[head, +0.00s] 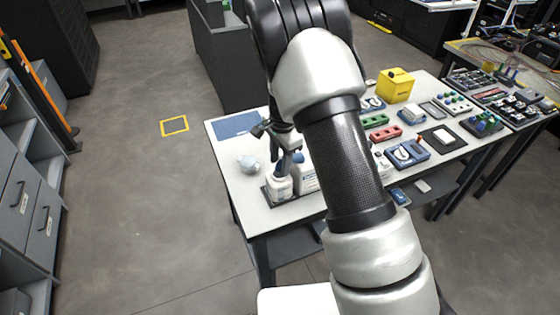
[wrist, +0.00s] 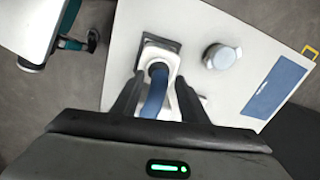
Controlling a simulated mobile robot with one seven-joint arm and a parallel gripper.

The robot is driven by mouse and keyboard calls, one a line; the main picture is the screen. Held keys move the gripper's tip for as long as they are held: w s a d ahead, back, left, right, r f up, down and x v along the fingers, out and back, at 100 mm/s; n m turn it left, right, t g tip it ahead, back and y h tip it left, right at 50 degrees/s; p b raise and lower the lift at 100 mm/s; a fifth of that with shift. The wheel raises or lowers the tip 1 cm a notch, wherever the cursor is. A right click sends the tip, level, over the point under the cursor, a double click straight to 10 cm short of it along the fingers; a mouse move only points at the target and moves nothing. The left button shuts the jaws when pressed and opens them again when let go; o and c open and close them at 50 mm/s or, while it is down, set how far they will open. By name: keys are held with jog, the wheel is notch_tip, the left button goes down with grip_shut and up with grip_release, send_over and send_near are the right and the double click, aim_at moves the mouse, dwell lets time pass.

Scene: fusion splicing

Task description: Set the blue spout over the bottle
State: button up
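The white bottle (head: 279,187) stands upright near the table's front left corner, on a dark pad. In the wrist view its pale top (wrist: 172,56) lies just beyond my fingertips. The blue spout (wrist: 155,98) is between my two fingers, with its far end over the bottle's top. Pale gaps show on both sides of the spout, so my gripper (wrist: 159,80) looks open around it. In the head view my gripper (head: 287,150) is above the bottle, partly hidden by my arm. I cannot tell whether the spout is fully seated.
A round whitish cup (head: 248,162) stands left of the bottle; it also shows in the wrist view (wrist: 219,56). A blue mat (head: 236,124) lies at the back left. Another white container (head: 306,180) is close right of the bottle. Trays and a yellow box (head: 396,85) fill the right side.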

notch_tip(320, 180, up, 17)
jog(key=s, duration=0.1)
jog(key=shift+d+r, duration=0.2)
jog(key=shift+d, duration=0.1)
dwell(0.4)
jog(key=s+d+r+n+t+y, duration=0.1)
jog(key=s+d+r+n, duration=0.2)
jog(key=s+r, duration=0.5)
jog(key=s+d+r+n+t, duration=0.1)
jog(key=s+r+n, duration=0.1)
jog(key=s, duration=0.4)
jog(key=s+d+r+n+t+h+p, duration=0.1)
jog(key=s+d+r+n, duration=0.1)
jog(key=s+n, duration=0.2)
jog(key=s+d+r+n+t, duration=0.1)
jog(key=s+r+n+t, duration=0.1)
jog(key=s, duration=0.7)
jog(key=shift+s+d+n+p, duration=0.3)
jog(key=shift+s+n+p, duration=0.1)
jog(key=shift+n, duration=0.2)
jog(key=shift+d, duration=0.1)
